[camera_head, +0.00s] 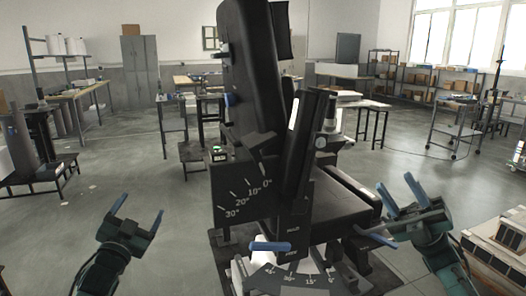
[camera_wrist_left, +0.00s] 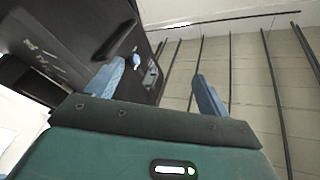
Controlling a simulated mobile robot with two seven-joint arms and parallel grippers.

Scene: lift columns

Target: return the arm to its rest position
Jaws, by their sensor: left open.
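My left gripper (camera_head: 136,214) is at the lower left in the head view, fingers spread, with nothing between them. In the left wrist view its two blue fingers (camera_wrist_left: 158,82) stand wide apart and empty. It is clear of the black adjustable seat (camera_head: 340,203), with floor between them. My right gripper (camera_head: 398,188) is at the lower right, beside the seat's right edge. Its blue fingers stand apart with nothing seen between them. Whether the right arm touches the seat cannot be told.
The seat's tall back (camera_head: 250,75), angle-scale plate (camera_head: 240,190) and blue lever (camera_head: 270,246) fill the middle. A white-and-brown box (camera_head: 500,250) is at the lower right. Shelves and tables line the walls. Open floor (camera_head: 130,165) lies at left.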

